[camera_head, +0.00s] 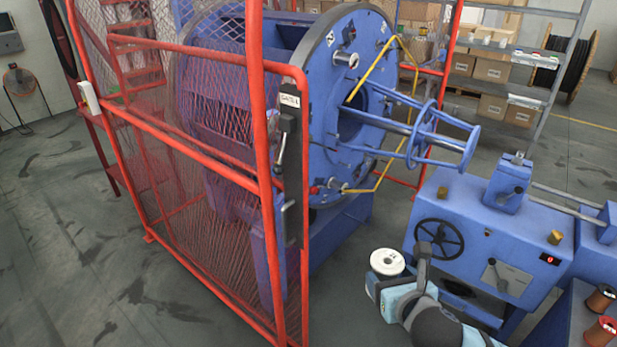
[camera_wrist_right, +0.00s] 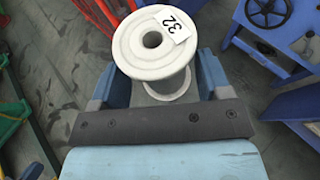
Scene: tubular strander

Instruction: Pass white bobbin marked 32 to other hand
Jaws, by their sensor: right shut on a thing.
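The white bobbin marked 32 (camera_head: 387,261) is held upright in my right gripper (camera_head: 384,280), in front of the blue machine. In the right wrist view the bobbin (camera_wrist_right: 152,42) shows its upper flange, centre hole and a tag reading 32. The right gripper's fingers (camera_wrist_right: 158,85) are on both sides of the bobbin's barrel, shut on it. My left gripper is not in either view.
A red mesh cage with a gate post (camera_head: 290,140) stands left of the bobbin. The blue strander (camera_head: 350,110) is behind it. A blue control cabinet with a handwheel (camera_head: 439,238) is close on the right. Copper-coloured spools (camera_head: 600,298) sit at lower right. Grey floor is open at left.

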